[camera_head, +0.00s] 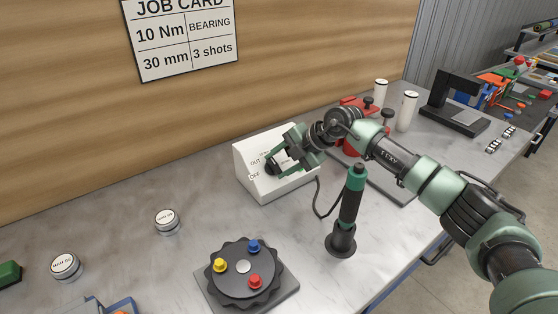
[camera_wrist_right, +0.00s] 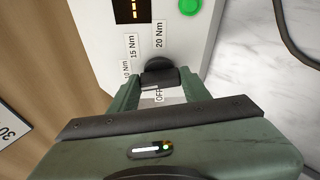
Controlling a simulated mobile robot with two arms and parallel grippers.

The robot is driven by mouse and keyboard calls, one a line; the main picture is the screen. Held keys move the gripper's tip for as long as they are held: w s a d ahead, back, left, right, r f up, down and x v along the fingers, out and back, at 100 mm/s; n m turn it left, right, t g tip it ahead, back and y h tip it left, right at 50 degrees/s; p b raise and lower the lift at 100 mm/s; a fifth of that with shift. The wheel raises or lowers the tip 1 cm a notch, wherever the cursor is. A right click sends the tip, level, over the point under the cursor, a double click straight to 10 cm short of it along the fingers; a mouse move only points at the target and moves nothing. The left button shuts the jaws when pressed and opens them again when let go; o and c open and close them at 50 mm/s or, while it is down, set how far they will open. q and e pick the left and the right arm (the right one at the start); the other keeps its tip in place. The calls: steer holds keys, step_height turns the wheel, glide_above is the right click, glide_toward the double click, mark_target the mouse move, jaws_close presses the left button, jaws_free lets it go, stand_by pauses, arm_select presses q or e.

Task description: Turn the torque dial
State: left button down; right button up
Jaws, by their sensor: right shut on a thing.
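The torque dial is a black knob on the sloped face of a white control box (camera_head: 284,190), at the middle of the head view. In the right wrist view the dial (camera_wrist_right: 159,70) sits among labels 10 Nm, 15 Nm, 20 Nm and OFF. My right gripper (camera_head: 277,161) reaches in from the right and is shut on the dial, one finger on each side, as the right wrist view (camera_wrist_right: 160,90) shows. The fingers hide part of the dial, so I cannot tell where it points. My left gripper is not in view.
A green button (camera_wrist_right: 190,6) and a dark display (camera_wrist_right: 131,10) are on the box. A black-green screwdriver (camera_head: 350,207) stands upright right of it, its cable looping between. A black turntable with coloured knobs (camera_head: 243,282) lies in front. A job card (camera_head: 182,38) hangs behind.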

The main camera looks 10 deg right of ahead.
steer(key=shift+d+m+p, duration=0.1)
steer(key=shift+m+p, duration=0.2)
steer(key=shift+m, duration=0.4)
steer(key=shift+t, duration=0.3)
steer(key=o, duration=1.4)
steer(key=shift+c, duration=0.2)
steer(key=b+v, duration=0.1)
steer(key=v, duration=0.6)
steer(key=shift+d+r+b, duration=0.2)
steer(key=shift+d+b, duration=0.1)
steer(key=shift+d, duration=0.05)
steer(key=shift+s, duration=0.15)
